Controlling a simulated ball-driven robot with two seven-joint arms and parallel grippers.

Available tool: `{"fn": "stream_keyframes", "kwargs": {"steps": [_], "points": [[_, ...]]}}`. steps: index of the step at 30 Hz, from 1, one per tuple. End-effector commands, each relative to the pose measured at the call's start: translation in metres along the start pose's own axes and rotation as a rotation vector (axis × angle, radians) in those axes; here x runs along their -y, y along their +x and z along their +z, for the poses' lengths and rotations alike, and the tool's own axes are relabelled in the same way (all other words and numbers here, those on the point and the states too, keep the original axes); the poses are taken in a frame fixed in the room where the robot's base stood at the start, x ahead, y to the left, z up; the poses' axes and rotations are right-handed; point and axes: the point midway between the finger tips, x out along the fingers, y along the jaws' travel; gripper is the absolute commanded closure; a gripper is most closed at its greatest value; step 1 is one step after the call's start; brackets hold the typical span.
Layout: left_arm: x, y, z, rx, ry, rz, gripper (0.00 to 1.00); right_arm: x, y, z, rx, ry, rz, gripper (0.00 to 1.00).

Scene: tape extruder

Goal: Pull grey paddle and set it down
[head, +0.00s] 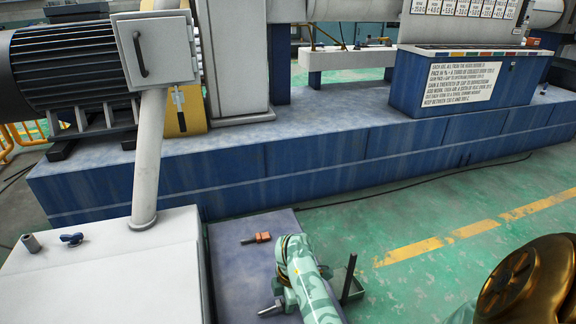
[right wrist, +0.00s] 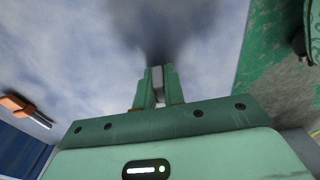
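My right gripper comes in on the green patterned arm at the bottom centre of the head view, low over the blue-grey table. In the right wrist view its two green fingers (right wrist: 157,88) stand close together with a small grey piece, the grey paddle (right wrist: 157,82), between them. In the head view a metallic grey part of the paddle (head: 269,309) sticks out to the lower left of the gripper; the rest is hidden by the arm. I cannot tell whether the paddle touches the table. My left gripper is in neither view.
An orange piece with metal prongs (head: 257,238) lies on the blue-grey table (head: 232,268); it also shows in the right wrist view (right wrist: 17,105). The blue machine base (head: 310,160) runs behind.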

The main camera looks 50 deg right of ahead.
Motion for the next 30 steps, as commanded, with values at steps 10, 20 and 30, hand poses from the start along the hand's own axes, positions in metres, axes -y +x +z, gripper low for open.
{"fn": "stream_keyframes", "kwargs": {"steps": [10,20,30], "points": [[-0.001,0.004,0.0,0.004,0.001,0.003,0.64,0.0,0.006,0.002,-0.065,-0.001,-0.001,0.92],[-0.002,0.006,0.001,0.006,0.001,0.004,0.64,0.001,0.011,0.006,-0.061,0.0,-0.004,0.92],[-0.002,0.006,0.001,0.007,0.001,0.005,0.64,0.003,0.014,0.007,-0.058,0.001,-0.011,0.63]]}}
